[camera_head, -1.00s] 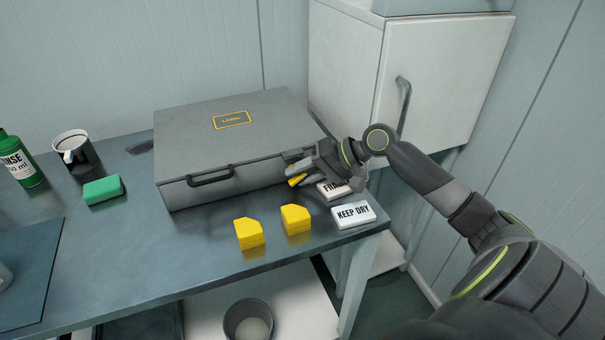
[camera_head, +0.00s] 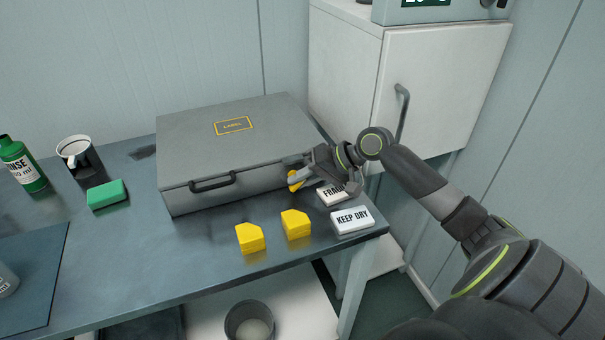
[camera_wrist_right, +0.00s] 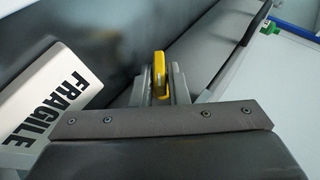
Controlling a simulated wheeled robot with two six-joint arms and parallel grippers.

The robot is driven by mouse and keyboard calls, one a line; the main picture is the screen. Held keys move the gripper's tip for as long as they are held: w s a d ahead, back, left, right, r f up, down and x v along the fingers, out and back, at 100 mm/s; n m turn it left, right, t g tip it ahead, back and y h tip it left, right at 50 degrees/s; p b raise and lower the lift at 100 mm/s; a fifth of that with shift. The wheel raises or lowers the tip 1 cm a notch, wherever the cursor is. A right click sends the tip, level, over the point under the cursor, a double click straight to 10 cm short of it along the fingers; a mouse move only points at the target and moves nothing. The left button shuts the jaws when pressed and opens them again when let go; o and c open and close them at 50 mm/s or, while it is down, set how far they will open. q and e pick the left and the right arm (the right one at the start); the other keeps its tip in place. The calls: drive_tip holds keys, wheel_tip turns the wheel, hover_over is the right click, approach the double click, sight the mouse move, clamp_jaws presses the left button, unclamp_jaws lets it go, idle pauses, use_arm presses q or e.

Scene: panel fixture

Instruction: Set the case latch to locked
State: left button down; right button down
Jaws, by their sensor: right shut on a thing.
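The grey case (camera_head: 250,145) lies closed on the table, with a dark handle (camera_head: 212,183) on its front face and a yellow-edged label on its lid. My right gripper (camera_head: 296,181) is at the right end of the case's front face, shut on the yellow latch (camera_head: 293,180). In the right wrist view the yellow latch (camera_wrist_right: 159,75) stands between the two fingers (camera_wrist_right: 160,90). The gripper hides part of the latch and its mount, so its exact setting cannot be told. My left gripper is not in view.
A FRAGILE block (camera_head: 331,194) lies under my right wrist, with a KEEP DRY block (camera_head: 352,221) beside it. Two yellow blocks (camera_head: 250,238) (camera_head: 296,224) stand before the case. A green sponge (camera_head: 107,194), mug and bottle are left. A white cabinet (camera_head: 435,90) stands right.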

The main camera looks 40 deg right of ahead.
drive_tip(key=r+h+p, duration=0.1)
drive_tip(key=p, duration=0.1)
drive_tip(key=shift+a+p, duration=0.15)
drive_tip(key=shift+p, duration=0.2)
drive_tip(key=h+p, duration=0.2)
drive_tip(key=n+g+h+p, duration=0.1)
drive_tip(key=p, duration=0.2)
drive_tip(key=g+h+p, duration=0.1)
drive_tip(key=h+p, duration=0.1)
drive_tip(key=p, duration=0.1)
drive_tip(key=shift+w+a+n+h, duration=0.1)
drive_tip(key=shift+a+n+h, duration=0.2)
drive_tip(key=shift+a, duration=0.05)
use_arm(q)
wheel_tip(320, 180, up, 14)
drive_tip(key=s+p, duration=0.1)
drive_tip(key=p, duration=0.2)
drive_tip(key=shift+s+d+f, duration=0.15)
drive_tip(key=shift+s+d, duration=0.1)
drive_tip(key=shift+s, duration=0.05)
use_arm(e)
drive_tip(key=shift+f+n+g+h, duration=0.3)
drive_tip(key=shift+g+h, duration=0.1)
drive_tip(key=shift+h, duration=0.7)
drive_tip(key=c, duration=1.5)
unclamp_jaws()
